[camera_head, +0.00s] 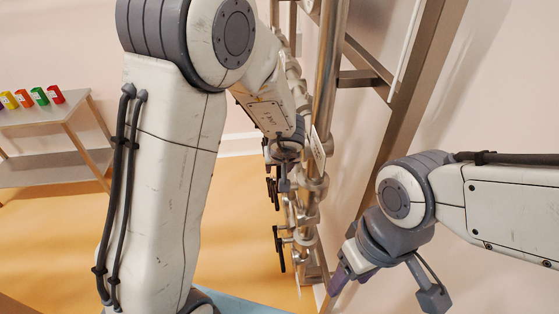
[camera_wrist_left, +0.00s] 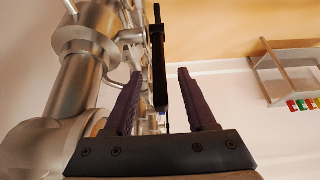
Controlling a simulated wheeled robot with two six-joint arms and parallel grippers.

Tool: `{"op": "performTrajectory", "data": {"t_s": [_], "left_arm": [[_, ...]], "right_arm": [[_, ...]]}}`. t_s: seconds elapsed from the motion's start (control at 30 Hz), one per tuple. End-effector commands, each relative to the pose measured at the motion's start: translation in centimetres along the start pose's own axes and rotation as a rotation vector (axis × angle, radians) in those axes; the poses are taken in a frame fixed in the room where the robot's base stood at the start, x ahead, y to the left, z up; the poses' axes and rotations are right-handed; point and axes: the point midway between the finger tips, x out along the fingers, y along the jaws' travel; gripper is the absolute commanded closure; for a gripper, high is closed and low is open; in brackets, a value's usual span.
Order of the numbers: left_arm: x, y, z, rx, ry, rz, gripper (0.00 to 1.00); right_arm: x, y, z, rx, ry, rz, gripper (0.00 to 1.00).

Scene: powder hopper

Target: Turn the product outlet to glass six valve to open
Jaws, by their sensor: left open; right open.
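Several black valve handles show on the steel piping in the head view, one (camera_head: 278,250) below my left gripper and another (camera_head: 272,190) next to it. I cannot read which one belongs to glass six. My left gripper (camera_head: 283,182) is at the piping, mostly hidden by its own wrist. In the left wrist view its two dark fingers are open (camera_wrist_left: 160,76), with a long black handle (camera_wrist_left: 157,50) between them and a visible gap on either side. My right gripper (camera_head: 353,284) is open and empty, low and to the right of the piping.
A steel pipe column (camera_head: 328,70) with fittings stands before a brown frame (camera_head: 412,90) and the wall. A side table (camera_head: 50,118) with several coloured blocks stands at the far left. Open floor lies between the table and my left arm.

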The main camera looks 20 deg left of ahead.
Motion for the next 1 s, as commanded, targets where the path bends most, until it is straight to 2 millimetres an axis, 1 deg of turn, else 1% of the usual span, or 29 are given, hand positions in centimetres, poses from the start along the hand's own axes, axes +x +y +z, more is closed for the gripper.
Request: {"op": "performTrajectory", "data": {"t_s": [0.03, 0.3, 0.4, 0.5, 0.67, 1.0], "left_arm": [[-0.9, 0.1, -0.1, -0.002, 0.004, 0.004, 0.44], [-5.9, 0.0, -0.1, -0.002, 0.007, 0.004, 0.44], [-7.5, 0.0, -0.1, -0.002, 0.005, 0.004, 0.44], [-8.5, 0.0, -0.1, -0.002, 0.004, 0.002, 0.44], [-9.1, -0.1, 0.0, 0.0, 0.001, 0.001, 0.44], [-9.1, -0.1, 0.0, -0.001, 0.001, 0.001, 0.44]], "right_arm": [[0.0, 0.0, 0.0, 0.0, 0.0, 0.0, 0.43], [0.2, 0.0, 0.0, 0.0, 0.0, 0.0, 0.43], [0.2, 0.0, 0.0, 0.0, 0.0, 0.0, 0.43], [0.2, 0.0, 0.0, 0.0, 0.0, 0.0, 0.43], [0.2, 0.0, 0.0, 0.0, 0.0, 0.0, 0.43], [0.2, 0.0, 0.0, 0.0, 0.0, 0.0, 0.43]]}}
